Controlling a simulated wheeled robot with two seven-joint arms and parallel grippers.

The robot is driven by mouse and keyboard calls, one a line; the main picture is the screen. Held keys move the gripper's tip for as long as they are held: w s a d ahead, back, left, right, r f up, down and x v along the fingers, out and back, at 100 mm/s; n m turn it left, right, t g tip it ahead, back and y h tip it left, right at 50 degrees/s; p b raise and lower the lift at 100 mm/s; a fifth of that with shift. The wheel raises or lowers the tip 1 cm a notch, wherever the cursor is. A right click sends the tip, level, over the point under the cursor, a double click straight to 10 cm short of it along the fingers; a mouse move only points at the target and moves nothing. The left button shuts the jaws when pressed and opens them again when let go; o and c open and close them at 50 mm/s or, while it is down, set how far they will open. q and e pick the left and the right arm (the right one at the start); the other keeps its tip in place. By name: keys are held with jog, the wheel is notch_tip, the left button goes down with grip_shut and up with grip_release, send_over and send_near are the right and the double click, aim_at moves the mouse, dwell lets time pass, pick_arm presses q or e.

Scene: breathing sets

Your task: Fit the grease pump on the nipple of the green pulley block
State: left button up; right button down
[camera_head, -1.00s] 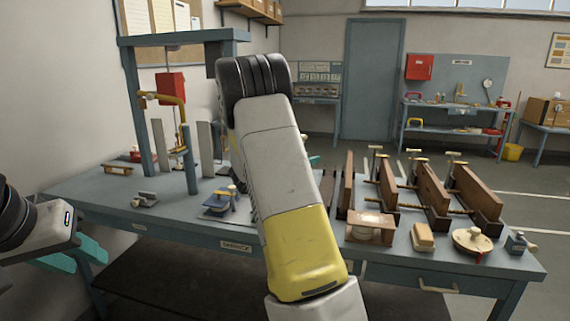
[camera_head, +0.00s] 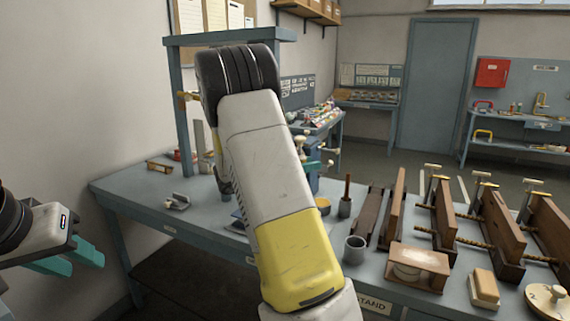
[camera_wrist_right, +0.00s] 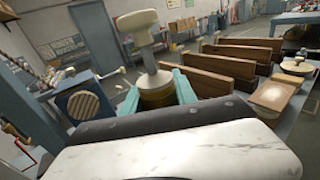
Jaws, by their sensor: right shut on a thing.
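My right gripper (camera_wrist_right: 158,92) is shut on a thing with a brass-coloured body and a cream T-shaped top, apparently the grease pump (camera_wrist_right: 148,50). It is held roughly upright. In the head view my own right arm hides most of this gripper; a teal fingertip (camera_head: 313,165) shows past the arm. I cannot pick out a green pulley block or its nipple in either view. My left gripper (camera_head: 70,260) is open and empty, left of the bench (camera_head: 130,195).
A blue block with a ribbed disc (camera_wrist_right: 84,105) stands left of the held pump in the wrist view. Wooden clamps (camera_head: 440,215), a grey cup (camera_head: 355,249) and a cream-brown block (camera_head: 484,286) fill the bench's right part. A blue frame (camera_head: 177,110) rises at the left.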

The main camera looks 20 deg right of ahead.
notch_tip(320, 180, down, 8)
jog(key=shift+r, duration=0.25)
dwell(1.0)
dwell(0.4)
jog(key=c, duration=0.9)
grip_release()
jog(key=s+a, duration=0.1)
jog(key=a, duration=0.7)
jog(key=shift+r, duration=0.15)
